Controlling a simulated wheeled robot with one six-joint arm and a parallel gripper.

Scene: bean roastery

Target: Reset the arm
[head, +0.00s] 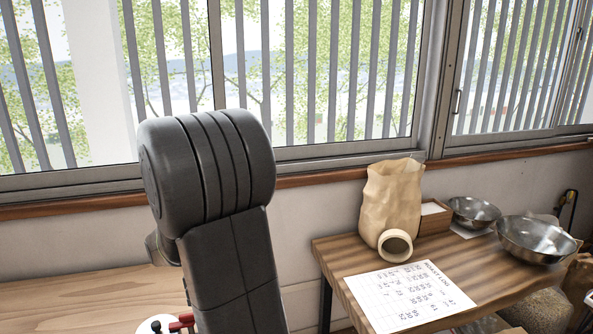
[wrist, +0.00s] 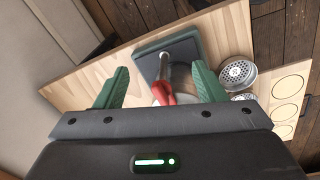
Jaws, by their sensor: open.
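In the wrist view my gripper (wrist: 160,88) is open, its two green fingers wide apart. Nothing is held between them. Below and beyond the fingers is a light wooden table (wrist: 72,86) with a red-handled thing (wrist: 162,92) and a dark square-topped device (wrist: 183,42) on it; I cannot tell how far below the fingers they are. In the head view a large dark part of my arm stands in front of the window and wall, and my gripper is not seen there.
In the head view a wooden table (head: 335,244) at right bears a paper bag (head: 391,203), a cream cup or ring (head: 395,245) on its side, a written sheet (head: 408,296) and metal bowls (head: 537,238). In the wrist view a round perforated metal piece (wrist: 238,74) lies right.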

